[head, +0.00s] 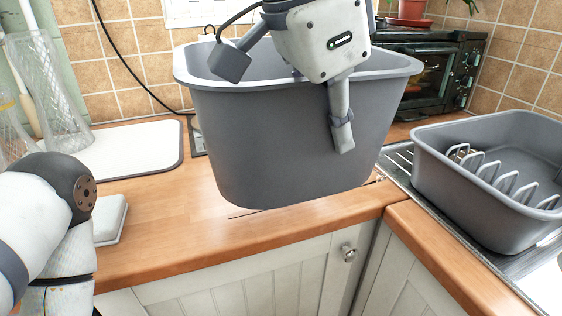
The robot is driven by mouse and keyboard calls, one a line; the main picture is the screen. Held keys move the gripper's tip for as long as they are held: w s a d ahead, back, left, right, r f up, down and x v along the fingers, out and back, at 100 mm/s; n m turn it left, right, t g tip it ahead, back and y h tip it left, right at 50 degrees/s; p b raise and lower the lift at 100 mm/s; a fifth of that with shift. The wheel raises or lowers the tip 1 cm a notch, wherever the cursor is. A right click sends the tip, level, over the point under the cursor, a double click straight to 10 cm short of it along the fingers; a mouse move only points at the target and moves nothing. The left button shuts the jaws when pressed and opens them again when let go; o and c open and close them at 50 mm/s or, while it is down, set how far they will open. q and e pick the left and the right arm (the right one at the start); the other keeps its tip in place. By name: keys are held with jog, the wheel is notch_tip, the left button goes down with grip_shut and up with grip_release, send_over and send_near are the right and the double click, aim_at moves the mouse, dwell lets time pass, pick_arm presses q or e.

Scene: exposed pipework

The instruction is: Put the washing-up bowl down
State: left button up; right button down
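The grey washing-up bowl (265,140) is upright in the middle of the head view, over the wooden worktop (165,225). Its base looks slightly clear of the wood, but the exact gap is hard to tell. My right gripper (339,122) comes down from above onto the bowl's near wall. One finger lies against the outside of that wall; the other goes inside and is mostly hidden. The gripper appears shut on the wall. My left arm is at the left edge, with its gripper out of view.
A second grey bowl (450,170) with a rack inside stands on the metal drainer at right. A white board (130,150), a small pale block (110,220) and clear glassware (45,95) are at left. A black oven (440,70) stands behind. The worktop's front strip is clear.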

jog(key=w+f, duration=0.2)
jog(key=w+a+f, duration=0.1)
jog(key=w+f, duration=0.2)
jog(key=w, duration=0.1)
jog(key=shift+w+a+f, duration=0.25)
jog(key=shift+a+f, duration=0.15)
jog(key=f, duration=0.2)
jog(key=w+f, duration=0.1)
jog(key=shift+a+f, duration=0.15)
jog(key=shift+f, duration=0.45)
jog(key=c, duration=2.3)
grip_release()
jog(key=shift+f, duration=0.25)
jog(key=o, duration=0.4)
jog(key=shift+o, duration=0.5)
